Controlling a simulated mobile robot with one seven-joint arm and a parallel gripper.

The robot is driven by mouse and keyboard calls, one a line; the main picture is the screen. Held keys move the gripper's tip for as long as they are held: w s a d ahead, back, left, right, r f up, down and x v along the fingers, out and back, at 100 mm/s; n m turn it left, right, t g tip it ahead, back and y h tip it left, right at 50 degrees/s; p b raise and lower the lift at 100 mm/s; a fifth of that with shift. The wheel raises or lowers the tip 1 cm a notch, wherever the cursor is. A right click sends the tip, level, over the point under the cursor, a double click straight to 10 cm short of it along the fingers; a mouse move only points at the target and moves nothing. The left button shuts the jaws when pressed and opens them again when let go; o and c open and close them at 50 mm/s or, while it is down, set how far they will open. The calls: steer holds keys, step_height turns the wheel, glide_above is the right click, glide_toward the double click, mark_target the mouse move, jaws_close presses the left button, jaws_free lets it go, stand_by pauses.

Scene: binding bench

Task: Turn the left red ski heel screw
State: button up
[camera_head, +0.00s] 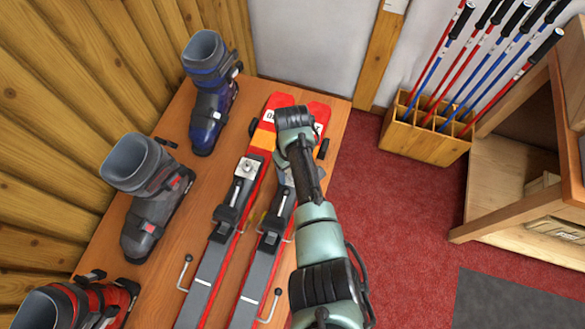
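Two red skis lie side by side on the wooden bench, tips toward the back. The left red ski (203,285) carries a binding with a silver piece (246,168) and a black part (233,200) nearer me. The heel screw is too small to make out. The right red ski (252,288) has a similar binding (276,217), partly covered by my arm. My arm reaches in from the bottom and bends over the skis near their tips. My gripper is hidden behind the arm, so its fingers and any contact do not show.
A blue boot (210,100), a grey boot (152,200) and a red boot (75,303) stand along the bench's left side. Thin crank handles (184,273) flank the skis. A wooden rack (425,140) of poles and a wooden shelf unit (515,165) stand on red carpet at right.

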steer(key=shift+r, duration=0.1)
step_height(320, 180, up, 13)
stand_by(0.5)
stand_by(0.4)
